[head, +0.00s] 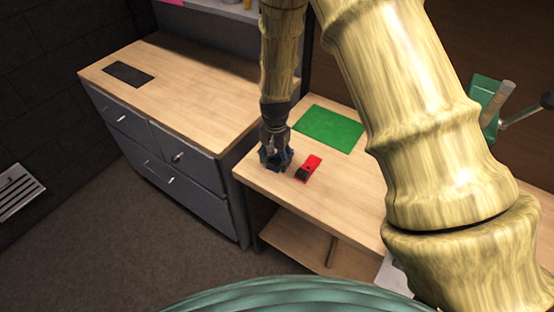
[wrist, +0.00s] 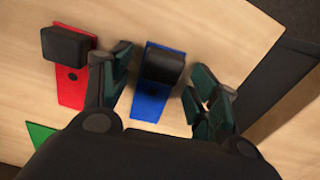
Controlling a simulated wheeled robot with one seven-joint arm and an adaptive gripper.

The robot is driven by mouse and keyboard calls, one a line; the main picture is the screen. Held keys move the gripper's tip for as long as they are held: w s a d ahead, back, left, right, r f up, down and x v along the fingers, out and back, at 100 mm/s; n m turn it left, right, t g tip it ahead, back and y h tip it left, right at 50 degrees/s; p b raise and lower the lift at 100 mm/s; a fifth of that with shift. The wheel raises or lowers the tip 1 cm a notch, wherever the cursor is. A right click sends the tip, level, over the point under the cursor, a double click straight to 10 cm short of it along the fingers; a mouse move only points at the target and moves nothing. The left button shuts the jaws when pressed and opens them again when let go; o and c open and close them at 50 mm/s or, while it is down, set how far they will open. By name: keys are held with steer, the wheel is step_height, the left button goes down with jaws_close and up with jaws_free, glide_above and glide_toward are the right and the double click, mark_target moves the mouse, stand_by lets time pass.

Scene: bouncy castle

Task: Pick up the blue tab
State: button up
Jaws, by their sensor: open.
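The blue tab (wrist: 149,106) is a flat blue piece with a black block on one end, and it lies on the wooden bench top. In the wrist view it sits between the two open fingers of my gripper (wrist: 160,90), with a gap on the right side and the left finger close to its edge. In the head view my gripper (head: 275,160) is low over the bench's front left corner and mostly hides the blue tab. Whether the fingers touch it I cannot tell.
A red tab (head: 309,168) with a black block lies just right of my gripper; it also shows in the wrist view (wrist: 70,86). A green mat (head: 328,128) lies behind on the bench (head: 350,184). A grey drawer cabinet (head: 185,165) stands left. A green vise (head: 484,98) is at right.

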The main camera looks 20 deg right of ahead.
steer(key=shift+f, duration=0.2)
steer(key=shift+c, duration=0.2)
steer(key=c, duration=1)
steer(key=shift+c, duration=0.3)
steer(key=shift+r, duration=0.2)
